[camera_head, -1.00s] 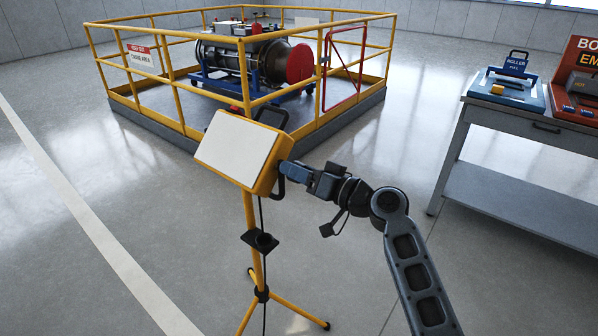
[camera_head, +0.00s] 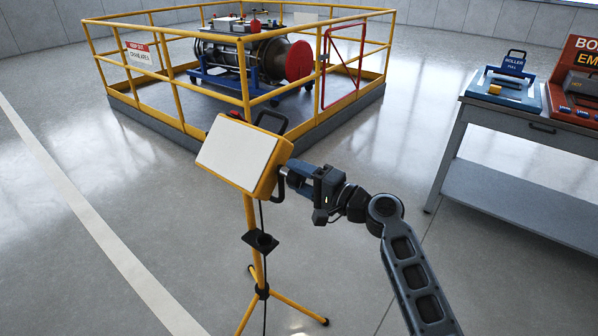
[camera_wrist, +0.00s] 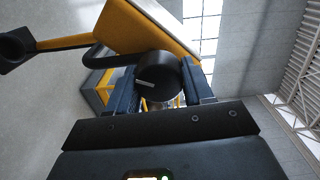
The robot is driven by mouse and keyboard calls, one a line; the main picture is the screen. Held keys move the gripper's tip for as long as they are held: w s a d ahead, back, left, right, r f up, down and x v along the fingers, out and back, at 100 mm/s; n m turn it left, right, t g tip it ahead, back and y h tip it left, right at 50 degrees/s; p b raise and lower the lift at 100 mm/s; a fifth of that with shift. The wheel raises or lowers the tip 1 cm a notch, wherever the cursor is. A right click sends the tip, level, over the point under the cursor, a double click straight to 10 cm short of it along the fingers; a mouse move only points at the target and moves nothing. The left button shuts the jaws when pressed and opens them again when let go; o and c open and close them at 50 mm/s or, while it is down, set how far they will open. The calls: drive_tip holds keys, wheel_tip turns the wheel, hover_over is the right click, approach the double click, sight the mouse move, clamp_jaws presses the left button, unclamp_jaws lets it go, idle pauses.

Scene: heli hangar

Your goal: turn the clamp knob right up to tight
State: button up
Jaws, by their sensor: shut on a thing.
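The clamp knob (camera_wrist: 158,82) is black and round with a pale pointer line on its face, seen end-on in the wrist view. It sits at the side of a yellow-framed panel (camera_head: 237,152) with a white front, on a yellow tripod (camera_head: 258,292). My gripper (camera_wrist: 160,90) is shut on the knob, one finger on each side of it. In the head view my gripper (camera_head: 287,173) reaches the panel's right edge, and its fingers hide the knob there.
Black handles (camera_head: 271,121) stick out from the panel. A yellow railing (camera_head: 180,88) encloses an engine (camera_head: 250,60) on a platform behind. A grey bench (camera_head: 510,130) with blue and red cases stands at right. The floor between is clear.

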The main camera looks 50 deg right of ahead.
drive_tip(key=m+p, duration=0.2)
drive_tip(key=m, duration=0.2)
drive_tip(key=shift+f+m+p, duration=0.15)
drive_tip(key=shift+m+p, duration=0.55)
drive_tip(key=shift+m, duration=0.7)
drive_tip(key=o, duration=1)
drive_tip(key=s+b, duration=0.1)
drive_tip(key=s, duration=0.6)
drive_tip(key=shift+s+d, duration=0.1)
drive_tip(key=shift+s, duration=0.3)
